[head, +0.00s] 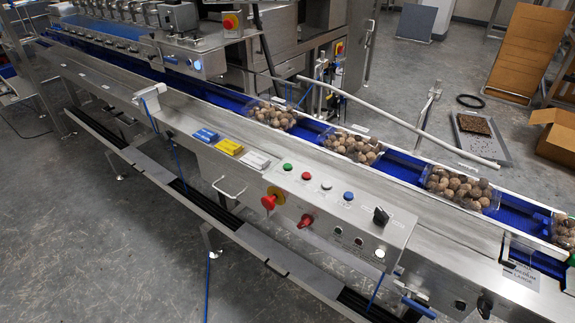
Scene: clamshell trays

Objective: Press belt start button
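A control panel (310,204) sits on the near side of the steel conveyor. Its sloped top carries a row of small round buttons: a green button (287,166), a red button (307,175), a white button (327,185) and a blue button (348,195). The lettering is too small to read, so I cannot tell from labels which one is the belt start button. Neither of my grippers is in view, and nothing covers the buttons.
Clear trays of round brown items (352,146) sit along the blue belt (403,167) behind the panel. A red mushroom knob (269,201), a red rotary handle (306,220) and a black switch (381,215) stick out nearby. Open floor (90,235) lies at front left.

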